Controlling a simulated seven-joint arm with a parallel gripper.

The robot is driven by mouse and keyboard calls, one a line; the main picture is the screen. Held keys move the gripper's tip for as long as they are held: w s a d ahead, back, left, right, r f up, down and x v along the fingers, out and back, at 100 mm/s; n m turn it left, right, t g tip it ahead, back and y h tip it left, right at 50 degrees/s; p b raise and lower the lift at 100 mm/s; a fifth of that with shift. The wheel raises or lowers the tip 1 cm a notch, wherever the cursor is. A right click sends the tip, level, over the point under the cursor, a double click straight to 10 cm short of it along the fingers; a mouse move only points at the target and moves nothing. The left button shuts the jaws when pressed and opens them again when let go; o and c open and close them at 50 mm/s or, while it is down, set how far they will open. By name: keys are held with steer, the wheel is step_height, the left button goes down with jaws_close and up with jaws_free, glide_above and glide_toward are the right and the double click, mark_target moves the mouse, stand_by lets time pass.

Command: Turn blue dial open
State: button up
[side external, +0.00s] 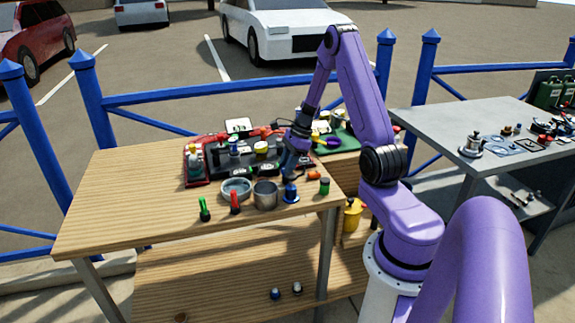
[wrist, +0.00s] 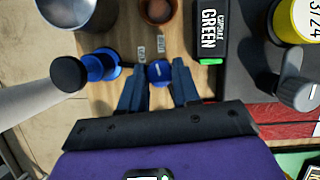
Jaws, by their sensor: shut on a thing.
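The blue dial (wrist: 158,72) shows in the wrist view between the tips of my gripper (wrist: 158,86). My gripper has one dark blue finger on each side of it and is shut on it. Two small printed tags (wrist: 150,49) lie just beyond the dial; their words are too small to read surely. In the side external view my gripper (side external: 291,172) reaches down over the right part of the wooden table (side external: 130,200). I cannot make out the dial in that view.
A blue flanged piece (wrist: 103,64) and a black-tipped grey rod (wrist: 68,74) stand left of my fingers. A metal cup (side external: 265,196) and glass dish (side external: 237,189) stand nearby. The table's front left is clear.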

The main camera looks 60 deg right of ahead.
steer(key=n+g, duration=0.1)
steer(key=n, duration=0.2)
steer(key=n+g+y, duration=0.1)
steer(key=n, duration=0.2)
steer(key=shift+w+n, duration=0.2)
steer(key=shift+n, duration=0.1)
steer(key=n+g, duration=0.1)
steer(key=n, duration=0.1)
steer(key=n+g, duration=0.1)
steer(key=n, duration=0.2)
steer(key=shift+w+n+g, duration=0.1)
steer(key=shift+n+g, duration=0.2)
steer(key=o, duration=1)
steer(key=shift+o, duration=0.2)
steer(key=shift+r+h, duration=0.1)
steer(key=shift+h, duration=0.2)
steer(key=v, duration=1.7)
steer(key=shift+d, duration=0.2)
steer(key=shift+r, duration=0.1)
